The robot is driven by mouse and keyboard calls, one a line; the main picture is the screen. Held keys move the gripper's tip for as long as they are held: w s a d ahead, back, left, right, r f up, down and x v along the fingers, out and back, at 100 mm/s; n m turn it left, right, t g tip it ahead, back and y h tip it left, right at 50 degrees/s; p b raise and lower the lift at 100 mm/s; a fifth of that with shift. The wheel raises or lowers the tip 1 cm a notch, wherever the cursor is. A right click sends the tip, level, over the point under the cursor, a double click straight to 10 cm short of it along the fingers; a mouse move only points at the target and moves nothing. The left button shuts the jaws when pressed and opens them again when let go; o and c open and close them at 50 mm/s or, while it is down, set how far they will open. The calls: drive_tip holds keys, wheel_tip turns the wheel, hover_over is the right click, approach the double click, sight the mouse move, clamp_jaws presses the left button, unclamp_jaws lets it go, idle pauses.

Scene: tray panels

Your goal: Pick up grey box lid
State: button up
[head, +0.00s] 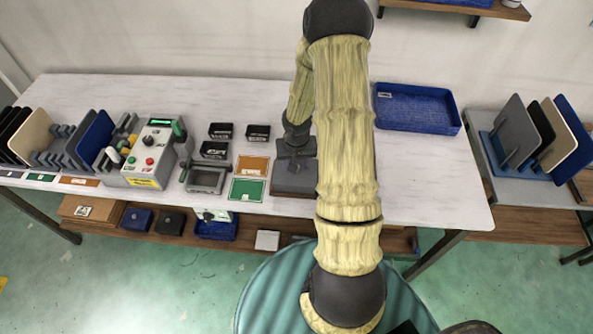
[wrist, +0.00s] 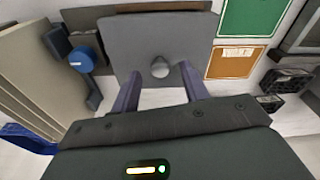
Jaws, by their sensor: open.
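The grey lid (wrist: 125,40) is a flat square plate with a round grey knob (wrist: 160,69) near its lower edge in the wrist view. It lies over a darker base (wrist: 82,18) whose edges show around it. In the head view, the lid (head: 284,167) is partly hidden under my wrist. My gripper (wrist: 160,72) is open, and its two fingers appear on either side of the knob. I cannot tell how far above the knob the fingertips are. In the head view, my gripper is hard to make out behind my arm.
Green (head: 247,190) and orange (head: 253,165) cards, black boxes (head: 215,150) and a grey open box (head: 206,179) lie left of the lid. A control box (head: 150,150) stands farther left. A blue tray (head: 417,107) sits right of my arm. The table's front right is clear.

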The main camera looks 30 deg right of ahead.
drive_tip(key=shift+w+f, duration=0.15)
drive_tip(key=shift+f, duration=0.55)
drive_tip(key=shift+c, duration=0.3)
clamp_jaws()
